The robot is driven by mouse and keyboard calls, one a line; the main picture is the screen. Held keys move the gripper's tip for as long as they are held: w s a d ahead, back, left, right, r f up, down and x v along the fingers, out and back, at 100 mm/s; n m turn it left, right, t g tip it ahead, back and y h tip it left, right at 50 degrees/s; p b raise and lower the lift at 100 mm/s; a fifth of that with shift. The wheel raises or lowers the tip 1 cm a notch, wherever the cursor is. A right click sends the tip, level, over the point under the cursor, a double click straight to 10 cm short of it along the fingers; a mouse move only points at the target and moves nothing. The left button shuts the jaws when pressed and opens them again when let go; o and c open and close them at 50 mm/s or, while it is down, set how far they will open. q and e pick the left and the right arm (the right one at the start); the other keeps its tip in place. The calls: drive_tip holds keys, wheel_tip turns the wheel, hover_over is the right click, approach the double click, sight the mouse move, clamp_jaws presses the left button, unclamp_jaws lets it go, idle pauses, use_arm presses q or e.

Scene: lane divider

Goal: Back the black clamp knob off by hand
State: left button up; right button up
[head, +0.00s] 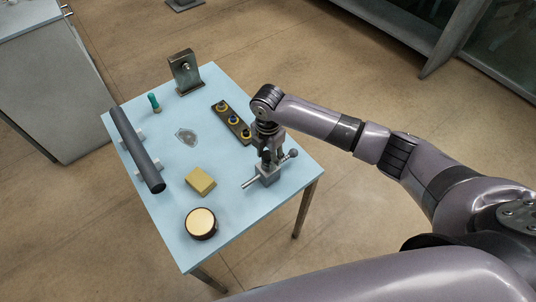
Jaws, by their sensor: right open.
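A grey metal clamp block (269,177) stands at the right edge of the light blue table, with a rod sticking out to its lower left and a rounded piece at its upper right. My right gripper (266,156) is directly above the block, pointing down, with its fingers open. A dark part shows between the fingers and the block; I cannot tell whether it is the black clamp knob or part of my gripper. The fingers hide most of the clamp's top, and contact cannot be told. My left gripper is not in view.
On the table (235,185) are a black strip with yellow-ringed pieces (232,121), a yellow block (200,181), a round tin (201,223), a long dark bar (137,150), a green-topped item (154,102), a metal bracket (185,72) and a grey patch (186,137).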

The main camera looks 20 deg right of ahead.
drive_tip(key=m, duration=0.7)
drive_tip(key=shift+c, duration=0.5)
drive_tip(key=c, duration=0.5)
drive_tip(key=n, duration=1.1)
drive_tip(key=shift+n, duration=0.3)
drive_tip(key=o, duration=0.6)
